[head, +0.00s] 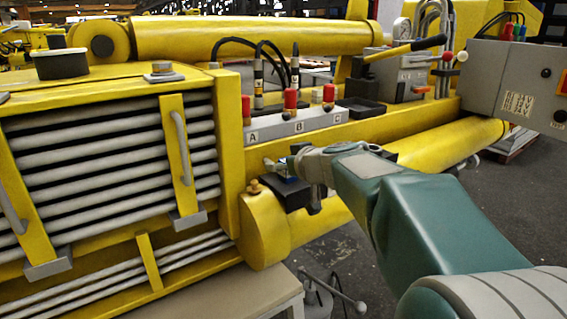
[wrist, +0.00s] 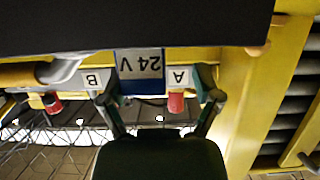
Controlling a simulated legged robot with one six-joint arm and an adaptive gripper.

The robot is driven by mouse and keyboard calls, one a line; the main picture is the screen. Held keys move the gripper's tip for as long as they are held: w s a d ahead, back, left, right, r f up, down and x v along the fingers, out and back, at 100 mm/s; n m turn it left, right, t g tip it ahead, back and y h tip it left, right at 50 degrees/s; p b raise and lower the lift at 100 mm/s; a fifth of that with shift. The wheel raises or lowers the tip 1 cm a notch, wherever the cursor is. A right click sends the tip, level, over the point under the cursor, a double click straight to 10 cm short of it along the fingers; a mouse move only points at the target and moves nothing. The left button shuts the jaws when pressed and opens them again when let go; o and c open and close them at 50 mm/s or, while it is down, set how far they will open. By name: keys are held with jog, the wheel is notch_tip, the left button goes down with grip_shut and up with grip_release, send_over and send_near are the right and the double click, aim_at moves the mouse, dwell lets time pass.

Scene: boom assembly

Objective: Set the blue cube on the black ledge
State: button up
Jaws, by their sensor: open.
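The blue cube (wrist: 138,72) has a white "24 V" label, upside down in the wrist view. It stands between the spread fingers of my gripper (wrist: 160,97), with gaps on both sides. The black ledge (wrist: 130,28) fills the top of that inverted view and meets the cube's edge. In the head view the ledge (head: 287,199) juts from the yellow beam, and a little blue of the cube (head: 291,180) shows on top of it. My gripper (head: 300,168) is open around the cube and partly hides it.
A grey panel (head: 290,129) marked A, B and C with red-capped posts is above and behind the ledge. Black cables rise behind it. A yellow cylinder (head: 262,232) lies below, and a grey control box (head: 515,85) is at right.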

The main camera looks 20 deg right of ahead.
jog(key=s+d, duration=0.1)
jog(key=s+d+r, duration=0.1)
jog(key=s, duration=0.1)
jog(key=s+r, duration=0.1)
jog(key=s, duration=0.1)
jog(key=shift+s+d, duration=0.2)
jog(key=shift+d, duration=0.2)
jog(key=a+v, duration=0.1)
jog(key=v, duration=0.5)
jog(key=s+a+f+g, duration=0.5)
jog(key=s+a+f, duration=0.4)
jog(key=a+f, duration=0.15)
jog(key=s+a+f+m+g+h, duration=0.2)
jog(key=s+f+g, duration=0.1)
jog(key=s+f, duration=0.4)
jog(key=shift+s+f, duration=0.25)
jog(key=shift+s, duration=0.75)
jog(key=shift+a, duration=0.1)
